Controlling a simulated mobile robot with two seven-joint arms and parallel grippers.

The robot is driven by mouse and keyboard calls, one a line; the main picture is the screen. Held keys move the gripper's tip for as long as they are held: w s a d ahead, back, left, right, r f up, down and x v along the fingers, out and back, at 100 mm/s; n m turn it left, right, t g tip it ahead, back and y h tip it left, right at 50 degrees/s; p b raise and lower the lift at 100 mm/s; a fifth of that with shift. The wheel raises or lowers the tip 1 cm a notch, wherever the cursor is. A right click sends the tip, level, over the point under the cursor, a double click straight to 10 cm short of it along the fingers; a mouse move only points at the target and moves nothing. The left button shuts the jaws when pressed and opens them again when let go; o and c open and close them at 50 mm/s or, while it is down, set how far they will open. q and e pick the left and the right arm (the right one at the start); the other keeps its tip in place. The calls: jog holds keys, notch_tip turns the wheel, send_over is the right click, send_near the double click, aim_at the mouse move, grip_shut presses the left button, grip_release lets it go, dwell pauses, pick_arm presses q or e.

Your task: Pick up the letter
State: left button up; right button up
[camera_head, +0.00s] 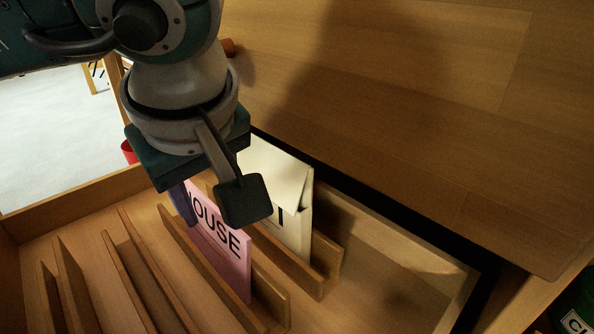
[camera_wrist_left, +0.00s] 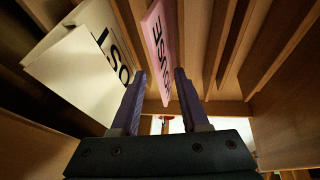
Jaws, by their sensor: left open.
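A pink letter (camera_head: 228,262) with dark print ending in "OUSE" stands upright between wooden dividers in the tray. The wrist hides part of both papers. My right gripper is not in view.
Wooden dividers (camera_head: 140,265) form empty slots at the left of the tray. The tray's wooden rim (camera_head: 85,200) runs along the left back. A wooden panel (camera_head: 430,110) rises behind at the right. A dark labelled object (camera_head: 577,318) is at the lower right corner.

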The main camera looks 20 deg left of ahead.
pick_arm(q)
grip_shut()
dwell(0.4)
dwell(1.1)
